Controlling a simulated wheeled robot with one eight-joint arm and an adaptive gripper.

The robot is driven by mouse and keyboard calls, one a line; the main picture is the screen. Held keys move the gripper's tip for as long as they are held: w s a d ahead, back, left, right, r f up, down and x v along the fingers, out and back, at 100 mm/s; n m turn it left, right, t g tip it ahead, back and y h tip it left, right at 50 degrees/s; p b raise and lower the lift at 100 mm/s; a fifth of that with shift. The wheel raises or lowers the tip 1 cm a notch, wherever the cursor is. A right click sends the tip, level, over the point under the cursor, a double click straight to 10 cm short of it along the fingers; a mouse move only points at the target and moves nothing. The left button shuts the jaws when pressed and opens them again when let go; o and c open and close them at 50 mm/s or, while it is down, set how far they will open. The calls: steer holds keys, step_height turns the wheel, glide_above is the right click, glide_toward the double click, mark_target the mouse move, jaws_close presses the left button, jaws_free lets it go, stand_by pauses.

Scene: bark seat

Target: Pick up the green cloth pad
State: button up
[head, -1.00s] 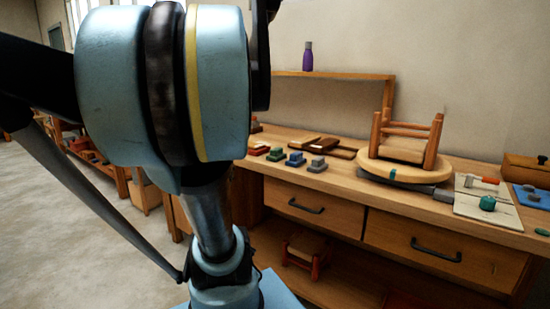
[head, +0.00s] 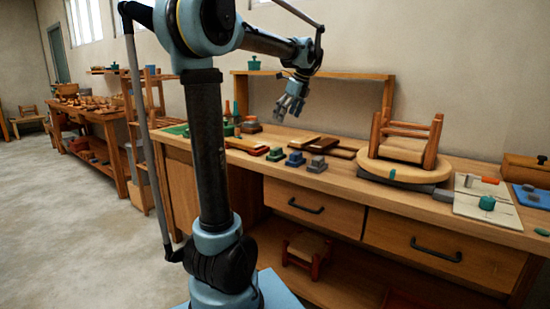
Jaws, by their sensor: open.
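A flat green piece (head: 177,129) lies at the far left end of the workbench, partly behind my arm; it looks like the green cloth pad, but it is small and I cannot be sure. A small green block (head: 275,154) sits in the row of blocks near the bench's middle. My gripper (head: 289,112) is open and empty, fingers pointing down. In the picture it is above the row of blocks, in front of the back wall and below the shelf's top board, apart from the flat green piece and to its right.
The workbench (head: 330,190) holds wooden boards, grey-blue blocks (head: 317,163), a small stool (head: 405,150) on a round turntable, and mats at the right. A raised shelf (head: 345,75) with a green pot (head: 254,62) stands behind. The floor at left is clear.

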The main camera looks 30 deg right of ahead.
mark_target(276, 148)
steer(key=shift+m, duration=0.3)
steer(key=x, duration=1.1)
steer(key=d+x, duration=0.1)
steer(key=x, duration=0.5)
steer(key=shift+w, duration=0.1)
steer(key=shift+c, duration=0.5)
steer(key=c, duration=1.1)
